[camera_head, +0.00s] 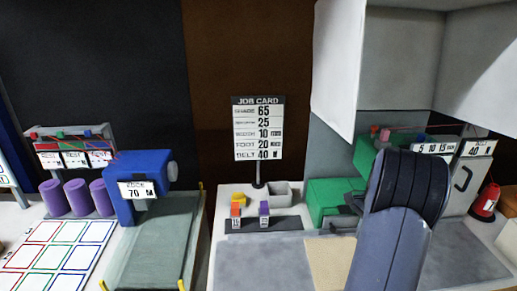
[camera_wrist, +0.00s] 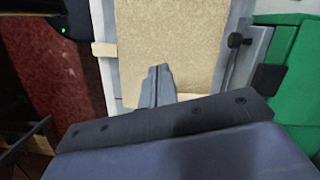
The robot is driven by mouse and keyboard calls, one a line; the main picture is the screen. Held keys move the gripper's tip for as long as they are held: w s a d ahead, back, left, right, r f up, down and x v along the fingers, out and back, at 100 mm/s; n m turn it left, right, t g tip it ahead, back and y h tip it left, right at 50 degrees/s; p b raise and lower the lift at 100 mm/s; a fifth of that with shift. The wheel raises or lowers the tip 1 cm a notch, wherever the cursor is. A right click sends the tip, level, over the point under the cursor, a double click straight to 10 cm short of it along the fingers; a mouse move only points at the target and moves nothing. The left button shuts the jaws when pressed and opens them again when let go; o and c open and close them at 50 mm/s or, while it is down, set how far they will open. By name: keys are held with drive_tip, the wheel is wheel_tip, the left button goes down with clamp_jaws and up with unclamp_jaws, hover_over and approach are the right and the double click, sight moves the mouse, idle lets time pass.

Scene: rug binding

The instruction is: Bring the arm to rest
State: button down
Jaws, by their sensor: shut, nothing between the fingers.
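My arm (camera_head: 390,215) rises at the right of the head view, in front of the green machine. My gripper is hidden behind it there. In the wrist view my gripper (camera_wrist: 158,72) shows with its two fingers together and nothing between them. The fingers point toward a beige rug piece (camera_wrist: 165,40) lying on a pale surface. I cannot tell how far above it they are. The rug piece also shows in the head view (camera_head: 328,262), left of my arm.
A green machine (camera_head: 330,196) stands beside the rug piece. A blue machine (camera_head: 137,190) with a grey belt (camera_head: 155,245) is at left. A job card (camera_head: 258,128) stands at the back centre. Orange and purple blocks sit in a dark holder (camera_head: 290,222). A red cone-shaped item (camera_head: 485,203) is at right.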

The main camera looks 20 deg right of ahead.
sight(346, 264)
drive_tip(key=shift+f, duration=0.1)
drive_tip(key=f, duration=0.3)
drive_tip(key=a+f, duration=0.1)
drive_tip(key=f, duration=0.3)
drive_tip(key=a+f, duration=0.1)
drive_tip(key=f, duration=0.2)
drive_tip(key=shift+f, duration=0.2)
